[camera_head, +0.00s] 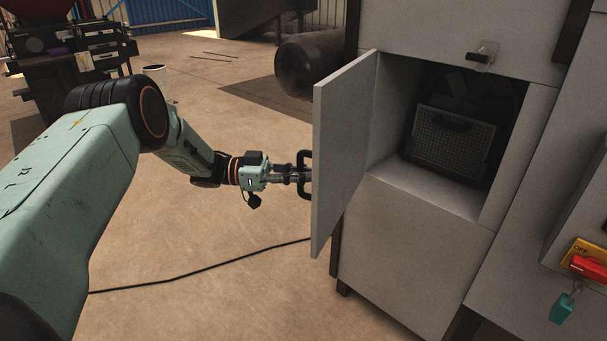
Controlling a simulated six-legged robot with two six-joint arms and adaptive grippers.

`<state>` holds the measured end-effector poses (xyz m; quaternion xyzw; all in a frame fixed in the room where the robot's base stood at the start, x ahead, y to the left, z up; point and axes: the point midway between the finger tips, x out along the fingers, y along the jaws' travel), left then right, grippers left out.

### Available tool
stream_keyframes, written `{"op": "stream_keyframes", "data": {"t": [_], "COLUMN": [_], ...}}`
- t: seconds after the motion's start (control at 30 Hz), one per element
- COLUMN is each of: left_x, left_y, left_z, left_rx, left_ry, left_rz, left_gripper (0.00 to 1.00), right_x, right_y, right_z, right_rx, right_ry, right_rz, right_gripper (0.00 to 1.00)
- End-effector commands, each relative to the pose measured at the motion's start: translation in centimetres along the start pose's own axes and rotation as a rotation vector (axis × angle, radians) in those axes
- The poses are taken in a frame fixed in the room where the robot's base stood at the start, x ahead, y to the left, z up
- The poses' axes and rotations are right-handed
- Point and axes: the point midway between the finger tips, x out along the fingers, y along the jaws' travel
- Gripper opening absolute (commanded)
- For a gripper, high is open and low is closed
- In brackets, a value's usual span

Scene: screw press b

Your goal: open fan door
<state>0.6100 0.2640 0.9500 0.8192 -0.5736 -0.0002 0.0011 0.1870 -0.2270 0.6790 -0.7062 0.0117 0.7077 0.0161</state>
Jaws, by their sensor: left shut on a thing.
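The fan door (343,150) is a light grey panel hinged on the grey cabinet (420,250). It stands swung out to the left, and the compartment behind it is open to view. Inside sits a grey perforated unit (450,140) with a dark handle. A black handle (304,174) is on the door's outer face, partly hidden by the door's edge. My left gripper (298,175) reaches in from the left and is shut on this handle. My right gripper is not in view.
A small latch (482,56) is on the cabinet above the opening. A red switch on a yellow plate (588,262) is at the far right. A black cable (200,270) crosses the floor. A dark cylinder (310,64) lies behind the door.

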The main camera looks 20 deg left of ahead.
Motion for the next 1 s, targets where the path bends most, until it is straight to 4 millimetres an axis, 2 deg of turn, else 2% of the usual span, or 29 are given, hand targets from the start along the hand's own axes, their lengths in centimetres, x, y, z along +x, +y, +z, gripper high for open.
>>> {"op": "stream_keyframes", "data": {"t": [0.23,0.27,0.53,0.87,1.0], "left_x": [-0.1,-0.2,-0.1,-0.4,-2.0], "left_y": [0.4,0.4,0.2,0.1,0.0], "left_z": [0.4,0.4,0.3,0.2,0.2], "left_rx": [-0.011,-0.011,-0.007,-0.004,-0.003], "left_ry": [-0.002,-0.002,-0.001,-0.001,-0.001], "left_rz": [0.008,0.008,0.004,0.002,-0.001], "left_gripper": [0.00,0.11,0.33,0.33,0.33], "right_x": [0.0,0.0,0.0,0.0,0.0], "right_y": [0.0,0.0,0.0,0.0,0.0], "right_z": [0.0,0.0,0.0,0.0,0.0], "right_rx": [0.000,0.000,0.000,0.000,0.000], "right_ry": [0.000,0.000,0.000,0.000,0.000], "right_rz": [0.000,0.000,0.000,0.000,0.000], "right_gripper": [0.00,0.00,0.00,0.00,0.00]}}
